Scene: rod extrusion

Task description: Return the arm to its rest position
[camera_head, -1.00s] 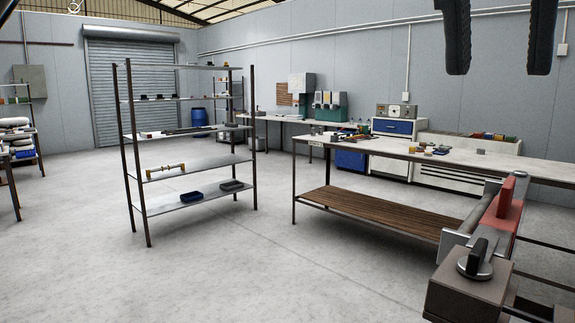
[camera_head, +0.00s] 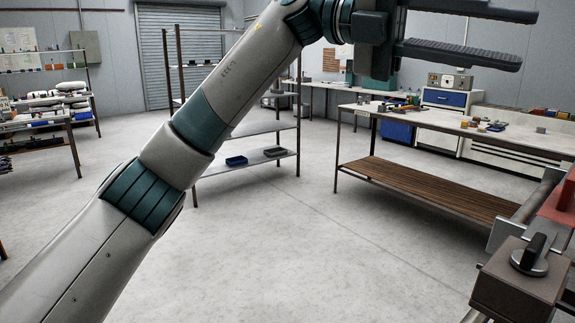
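My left arm (camera_head: 165,160) comes in from the lower left and reaches up across the picture, in grey and teal. My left gripper (camera_head: 527,40) is at the top right, with its two long dark fingers pointing right. The fingers are apart, and only the wall and workbench area show between them, so it is open and empty. My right arm and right gripper are not in view.
A metal shelf rack (camera_head: 258,172) stands behind my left arm, partly hidden. A workbench (camera_head: 400,113) with a wooden lower shelf is at the right. A machine with a dark knob (camera_head: 515,290) is close at the lower right. Open floor (camera_head: 270,265) lies between.

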